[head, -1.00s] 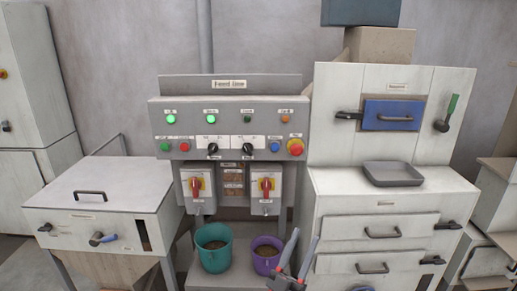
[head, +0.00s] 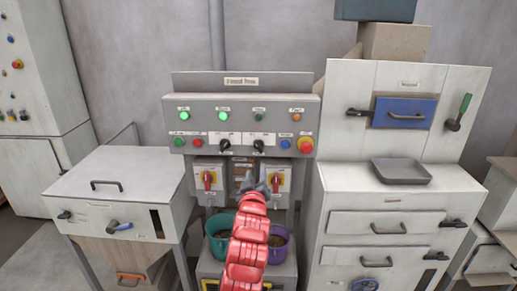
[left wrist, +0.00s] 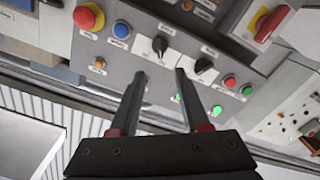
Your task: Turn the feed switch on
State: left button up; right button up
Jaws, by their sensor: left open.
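The grey control panel (head: 241,115) carries two black rotary knobs on white plates, a left one (head: 226,145) and a right one (head: 259,146). Below hang two red-handled switches on yellow plates, a left one (head: 209,181) and a right one (head: 277,180). Labels are too small to read, so I cannot tell which is the feed switch. My left gripper (head: 262,181) is open and empty, in front of the lower panel, beside the right red-handled switch. In the left wrist view its fingers (left wrist: 160,74) point toward the knobs (left wrist: 160,46) (left wrist: 203,65), apparently apart from them.
A red mushroom button (head: 305,145) and a blue button (head: 285,145) sit right of the knobs. Green lamps (head: 184,115) are lit. A teal bucket (head: 217,245) and a purple bucket (head: 283,252) stand below. A cabinet with a tray (head: 401,171) is at right.

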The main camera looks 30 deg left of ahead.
aim_at(259, 148)
pick_arm(q)
jog(key=p+x, duration=0.4)
jog(key=x, duration=1)
jog(key=shift+w, duration=0.4)
grip_shut()
